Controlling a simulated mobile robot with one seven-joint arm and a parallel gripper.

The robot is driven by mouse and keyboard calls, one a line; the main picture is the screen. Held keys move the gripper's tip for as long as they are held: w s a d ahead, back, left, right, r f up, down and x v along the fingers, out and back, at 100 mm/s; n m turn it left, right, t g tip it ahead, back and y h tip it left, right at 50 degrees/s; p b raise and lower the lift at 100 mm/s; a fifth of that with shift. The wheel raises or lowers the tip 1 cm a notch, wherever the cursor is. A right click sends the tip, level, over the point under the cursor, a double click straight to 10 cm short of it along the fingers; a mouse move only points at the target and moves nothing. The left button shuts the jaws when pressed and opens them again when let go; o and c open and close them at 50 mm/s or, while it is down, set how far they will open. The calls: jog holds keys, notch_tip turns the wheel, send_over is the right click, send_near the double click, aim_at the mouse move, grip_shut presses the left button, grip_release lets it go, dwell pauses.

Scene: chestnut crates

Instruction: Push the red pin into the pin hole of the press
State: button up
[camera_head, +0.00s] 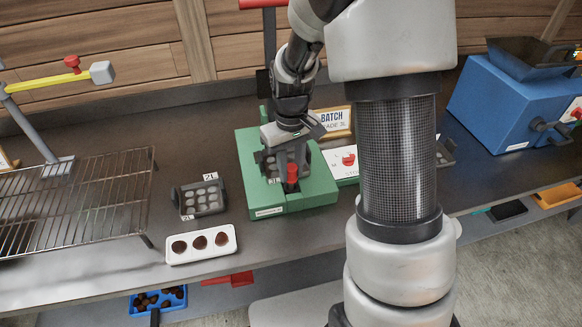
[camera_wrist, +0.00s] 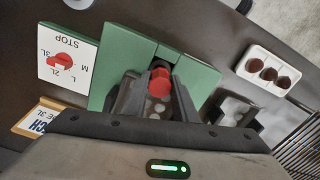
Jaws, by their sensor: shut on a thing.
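The green press (camera_head: 310,193) stands in the middle of the counter. My gripper (camera_head: 292,165) is over it, pointing down, with its fingers at the red pin (camera_head: 292,172). In the wrist view the red pin (camera_wrist: 160,80) shows between the two fingertips, and my gripper (camera_wrist: 155,92) is shut on it. The green base of the press (camera_wrist: 120,60) lies behind the pin. A grey mould with pale round cavities shows under the gripper. The pin hole and the pin's lower end are hidden, so I cannot tell how deep the pin sits.
A grey mould block (camera_head: 200,196) marked 2L and a white tray (camera_head: 201,246) with three brown rounds lie left of the press. A wire rack (camera_head: 80,195) is further left. A white dial panel (camera_head: 342,163) and batch sign (camera_head: 333,122) stand right. A blue machine (camera_head: 510,103) is far right.

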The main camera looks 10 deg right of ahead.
jog(key=shift+f+b, duration=1)
jog(key=shift+f, duration=0.5)
jog(key=o, duration=1.2)
jog(key=shift+r, duration=0.15)
notch_tip(320, 180, up, 17)
jog(key=p, duration=0.2)
jog(key=shift+r+p, duration=0.1)
jog(key=shift+p, duration=0.25)
jog(key=s+r+m+t+p, duration=0.1)
jog(key=s+r+t+p, duration=0.1)
jog(key=s+r, duration=0.4)
jog(key=s+r+m+t+p, duration=0.1)
jog(key=s+r+p, duration=0.4)
jog(key=s+r, duration=0.1)
jog(key=s+r+m+t+p, duration=0.1)
jog(key=s+r+t+p, duration=0.1)
jog(key=s+r, duration=0.4)
jog(key=shift+s+r+t+p, duration=0.25)
jog(key=shift+t+p, duration=0.05)
jog(key=shift+p, duration=0.5)
